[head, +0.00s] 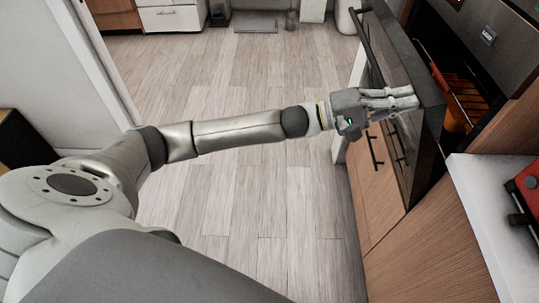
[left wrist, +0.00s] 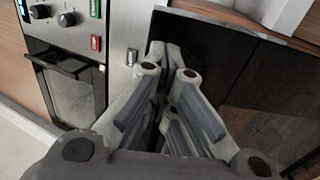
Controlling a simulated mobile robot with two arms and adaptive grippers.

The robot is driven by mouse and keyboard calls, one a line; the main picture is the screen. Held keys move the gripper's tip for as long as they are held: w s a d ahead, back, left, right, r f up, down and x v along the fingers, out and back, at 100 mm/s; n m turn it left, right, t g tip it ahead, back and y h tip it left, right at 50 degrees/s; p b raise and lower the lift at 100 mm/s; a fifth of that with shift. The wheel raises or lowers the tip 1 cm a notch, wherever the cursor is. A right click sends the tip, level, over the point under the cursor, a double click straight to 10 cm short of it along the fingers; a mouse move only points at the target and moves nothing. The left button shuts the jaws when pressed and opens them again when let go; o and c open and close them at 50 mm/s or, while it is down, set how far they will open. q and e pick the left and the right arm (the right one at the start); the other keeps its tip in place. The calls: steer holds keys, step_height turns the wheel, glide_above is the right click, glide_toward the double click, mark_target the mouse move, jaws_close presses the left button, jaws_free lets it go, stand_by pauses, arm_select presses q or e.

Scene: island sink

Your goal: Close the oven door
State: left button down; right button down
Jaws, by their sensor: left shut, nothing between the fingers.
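The oven door (head: 398,45) is a dark panel with a long black handle (head: 362,40). It stands partly open at the upper right of the head view, apart from the oven front. The oven cavity (head: 462,92) shows behind it, with an orange-red item inside. My left gripper (head: 415,98) is shut and empty, its fingers lying across the door's near part in the head view; I cannot tell whether they touch it. In the left wrist view the shut fingers (left wrist: 172,55) are beside a dark glossy panel (left wrist: 245,70). My right gripper is out of view.
Wooden drawers (head: 378,185) stand below the door. A white counter (head: 485,205) with a red object (head: 528,190) is at the right. The left wrist view shows control knobs (left wrist: 66,18) and a black-handled door (left wrist: 75,95). The wooden floor (head: 255,195) is clear.

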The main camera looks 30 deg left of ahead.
arm_select(q)
steer(key=g+y+p, duration=0.2)
steer(key=p, duration=0.5)
glide_toward(497, 81)
steer(key=shift+w+d+f, duration=0.15)
steer(key=shift+d+f, duration=0.2)
steer(key=shift+f, duration=0.15)
steer(key=shift+w+d+f, duration=0.2)
steer(key=shift+d+f, duration=0.15)
steer(key=shift+f, duration=0.15)
steer(key=x, duration=0.6)
steer(key=shift+r+t, duration=0.2)
steer(key=shift+t, duration=0.1)
